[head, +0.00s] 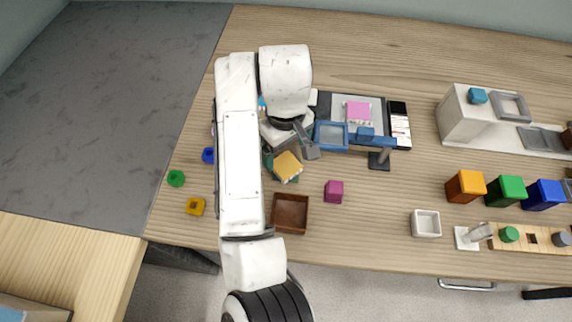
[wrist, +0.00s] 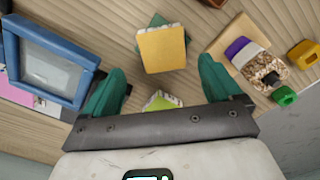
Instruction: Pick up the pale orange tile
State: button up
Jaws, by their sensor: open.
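The pale orange tile (head: 286,167) lies slightly turned on top of a dark green piece (head: 294,180) on the wooden table. In the wrist view the pale orange tile (wrist: 162,48) shows ahead of and between the fingertips, with the green piece (wrist: 186,38) sticking out beneath it. My gripper (wrist: 160,80) is open and empty, its teal fingers apart on either side, not touching the tile. In the head view my gripper (head: 290,150) is just behind the tile, partly hidden by my arm.
A light green piece (wrist: 162,100) lies between the finger bases in the wrist view. A brown box (head: 290,213) and a magenta cube (head: 334,191) sit in front. Clear table lies right of the cube.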

aim_at(285, 163)
jog(key=shift+s+a+f, duration=0.1)
jog(key=shift+f, duration=1.05)
jog(key=shift+s+f, duration=0.1)
jog(key=shift+f, duration=1.05)
jog(key=c, duration=1.2)
jog(key=shift+r, duration=0.1)
jog(key=shift+c, duration=0.2)
